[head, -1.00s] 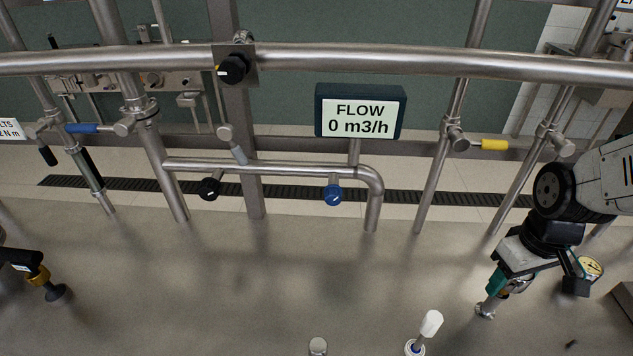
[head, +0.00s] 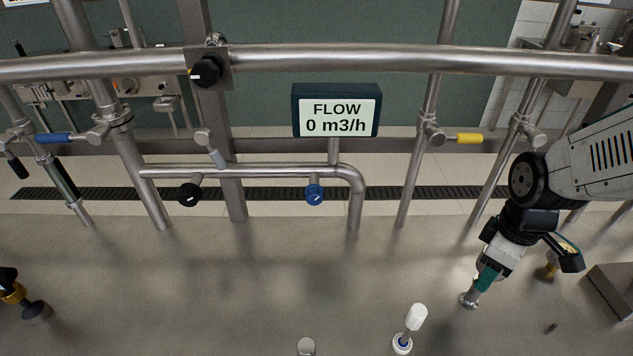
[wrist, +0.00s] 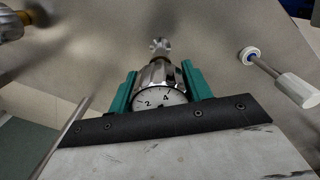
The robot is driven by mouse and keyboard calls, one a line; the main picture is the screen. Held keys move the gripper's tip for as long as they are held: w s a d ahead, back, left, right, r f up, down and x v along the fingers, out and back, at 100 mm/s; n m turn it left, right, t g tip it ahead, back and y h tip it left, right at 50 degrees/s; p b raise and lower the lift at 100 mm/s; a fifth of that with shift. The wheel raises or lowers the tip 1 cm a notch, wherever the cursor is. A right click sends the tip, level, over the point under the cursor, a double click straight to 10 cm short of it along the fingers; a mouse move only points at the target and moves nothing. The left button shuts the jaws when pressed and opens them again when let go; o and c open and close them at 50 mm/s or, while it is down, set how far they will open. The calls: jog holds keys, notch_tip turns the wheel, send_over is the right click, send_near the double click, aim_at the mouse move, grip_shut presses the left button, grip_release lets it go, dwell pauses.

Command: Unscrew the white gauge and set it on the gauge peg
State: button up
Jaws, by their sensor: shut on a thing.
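The white gauge (wrist: 160,97) has a white dial with black numbers and a steel body; in the wrist view it sits between my teal fingers. My gripper (wrist: 160,78) is shut on it. In the head view my gripper (head: 485,283) is at the lower right and hides most of the gauge. A steel fitting (head: 468,300) stands just beyond the fingertips, and shows beyond the gauge in the wrist view (wrist: 159,46). I cannot tell whether the gauge is still threaded to it. I cannot identify the gauge peg for certain.
A white-capped part (head: 416,317) on a white and blue base stands left of my gripper. A brass-coloured fitting (head: 552,264) is close on the right. Pipes and a flow display (head: 336,111) stand behind.

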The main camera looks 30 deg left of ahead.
jog(key=shift+n, duration=1.6)
jog(key=n, duration=0.2)
jog(key=shift+n, duration=0.6)
jog(key=n, duration=0.3)
jog(key=shift+w, duration=0.1)
jog(key=shift+c, duration=0.7)
